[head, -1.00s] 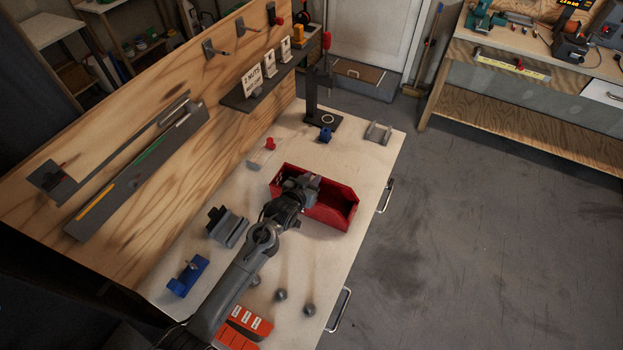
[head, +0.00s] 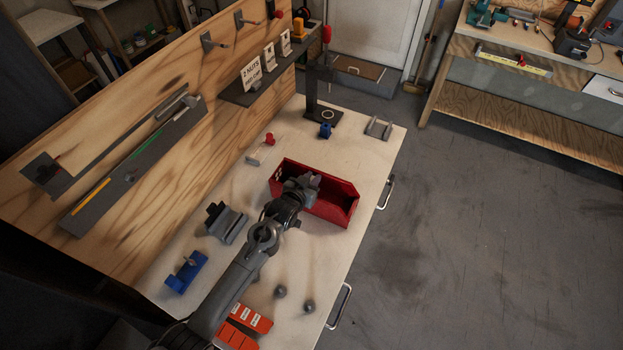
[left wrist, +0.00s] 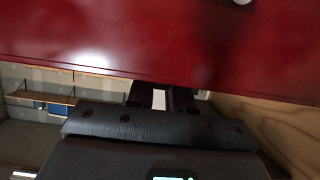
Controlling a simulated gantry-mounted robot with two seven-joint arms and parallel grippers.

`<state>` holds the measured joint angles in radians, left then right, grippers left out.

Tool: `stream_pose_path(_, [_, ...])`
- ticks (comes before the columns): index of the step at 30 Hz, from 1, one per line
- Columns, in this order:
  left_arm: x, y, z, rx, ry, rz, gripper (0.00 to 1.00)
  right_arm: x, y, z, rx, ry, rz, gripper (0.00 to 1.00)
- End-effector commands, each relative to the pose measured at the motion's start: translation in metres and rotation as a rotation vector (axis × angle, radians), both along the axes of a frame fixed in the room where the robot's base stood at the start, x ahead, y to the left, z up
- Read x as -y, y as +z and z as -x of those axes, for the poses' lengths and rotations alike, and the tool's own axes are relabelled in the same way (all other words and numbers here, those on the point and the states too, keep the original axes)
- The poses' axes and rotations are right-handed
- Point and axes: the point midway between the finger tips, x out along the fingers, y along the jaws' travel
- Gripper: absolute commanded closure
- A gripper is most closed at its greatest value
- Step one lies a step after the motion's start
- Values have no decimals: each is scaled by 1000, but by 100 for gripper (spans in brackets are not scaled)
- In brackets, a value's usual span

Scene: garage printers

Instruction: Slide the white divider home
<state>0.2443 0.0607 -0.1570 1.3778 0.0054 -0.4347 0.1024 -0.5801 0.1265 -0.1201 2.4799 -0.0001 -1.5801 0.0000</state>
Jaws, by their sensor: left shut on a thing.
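The red bin (head: 341,216) stands on the pale bench top, its right part open and dark inside. My left gripper (head: 306,183) is over the bin's left-middle part, reaching in from the lower left. In the left wrist view a red wall of the bin (left wrist: 150,45) fills the top. There, a small white piece, which looks like the white divider (left wrist: 159,99), shows between the dark fingers, and the gripper is shut on it. In the head view the divider is hidden by the gripper and bin, so its depth in the bin cannot be told. My right gripper is not in view.
A grey block (head: 226,223) and a blue fixture (head: 187,272) stand left of my arm. Grey knobs (head: 309,306) and orange-red pieces (head: 241,326) lie near the front. A black stand (head: 322,114) is behind the bin. The bench is clear just right of the bin.

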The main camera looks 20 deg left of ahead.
Motion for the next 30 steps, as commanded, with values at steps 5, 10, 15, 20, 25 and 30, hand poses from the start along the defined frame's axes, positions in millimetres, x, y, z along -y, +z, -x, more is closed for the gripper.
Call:
stream_pose_path(5, [0, -5, 0, 0, 0, 0, 100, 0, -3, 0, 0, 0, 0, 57])
stream_pose_path(10, [0, -10, 0, 0, 0, 0, 100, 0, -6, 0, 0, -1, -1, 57])
stream_pose_path(15, [0, -14, 0, 0, 0, 0, 100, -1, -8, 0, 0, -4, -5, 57])
stream_pose_path(20, [0, -18, 0, -1, 0, 0, 100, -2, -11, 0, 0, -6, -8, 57])
stream_pose_path(25, [0, -21, 0, -1, 0, 0, 77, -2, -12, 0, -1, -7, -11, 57])
stream_pose_path(30, [0, -22, 1, -3, 0, 0, 51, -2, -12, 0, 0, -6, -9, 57])
